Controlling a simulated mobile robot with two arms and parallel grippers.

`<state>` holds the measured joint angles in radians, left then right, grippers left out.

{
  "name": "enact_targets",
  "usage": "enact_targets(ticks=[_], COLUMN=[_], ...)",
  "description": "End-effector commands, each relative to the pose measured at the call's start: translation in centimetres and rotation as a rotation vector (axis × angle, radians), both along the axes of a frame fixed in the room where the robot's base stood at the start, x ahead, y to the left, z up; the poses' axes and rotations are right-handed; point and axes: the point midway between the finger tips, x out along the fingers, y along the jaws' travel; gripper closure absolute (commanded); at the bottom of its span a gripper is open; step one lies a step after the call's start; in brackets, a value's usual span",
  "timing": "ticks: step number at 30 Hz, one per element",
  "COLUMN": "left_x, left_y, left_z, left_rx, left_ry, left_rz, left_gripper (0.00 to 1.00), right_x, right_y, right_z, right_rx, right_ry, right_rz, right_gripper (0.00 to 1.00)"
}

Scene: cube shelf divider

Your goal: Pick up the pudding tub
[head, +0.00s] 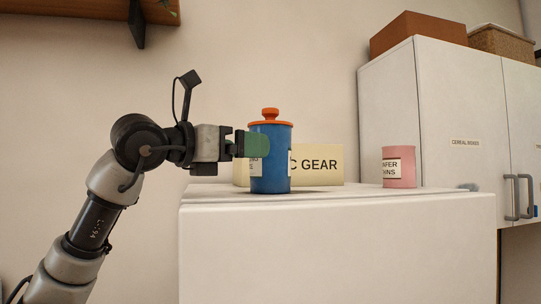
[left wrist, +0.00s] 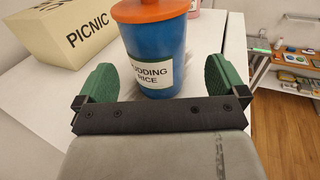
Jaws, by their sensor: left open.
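The pudding tub (head: 270,160) is a blue cylinder with an orange knobbed lid, standing upright on the white cabinet top. In the left wrist view the tub (left wrist: 155,45) carries a label reading "PUDDING RICE". My left gripper (head: 258,145) reaches in from the left at the tub's upper half. In the left wrist view its green finger pads (left wrist: 158,82) are spread wide, one on each side of the tub, with visible gaps. My right gripper is not in view.
A cream box labelled "PICNIC GEAR" (head: 320,165) stands just behind the tub. A pink tin (head: 398,168) stands farther right on the white cabinet top (head: 350,191). A tall white cupboard (head: 430,120) with boxes on top rises at the right. A wooden shelf hangs upper left.

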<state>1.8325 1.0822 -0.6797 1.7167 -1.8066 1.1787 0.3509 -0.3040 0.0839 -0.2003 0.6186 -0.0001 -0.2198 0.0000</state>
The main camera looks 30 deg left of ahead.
Motion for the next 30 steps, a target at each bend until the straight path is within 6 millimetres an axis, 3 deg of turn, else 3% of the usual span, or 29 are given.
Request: enact_targets(ticks=[5,11,15,23,26,30], left_x=[1.3,4.0,5.5,5.9,5.9,5.9], left_y=[-0.4,-1.2,-1.7,-1.9,-1.8,-1.8], left_z=[0.1,0.1,-0.2,-0.5,-0.5,-0.5], left_rx=[0.0,0.001,-0.001,-0.001,-0.001,-0.001], left_ry=[0.002,0.004,0.001,0.0,0.0,0.0], left_rz=[0.002,0.001,0.0,0.001,0.001,0.001], left_gripper=[0.0,0.0,0.0,0.0,0.11,0.32], right_x=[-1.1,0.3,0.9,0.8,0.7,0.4], right_y=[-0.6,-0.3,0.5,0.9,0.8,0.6], right_z=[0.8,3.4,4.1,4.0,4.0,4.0], right_rx=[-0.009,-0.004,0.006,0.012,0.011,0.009], right_ry=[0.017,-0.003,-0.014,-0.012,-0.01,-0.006], right_rz=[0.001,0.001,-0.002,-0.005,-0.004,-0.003], right_gripper=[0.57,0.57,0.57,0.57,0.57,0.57])
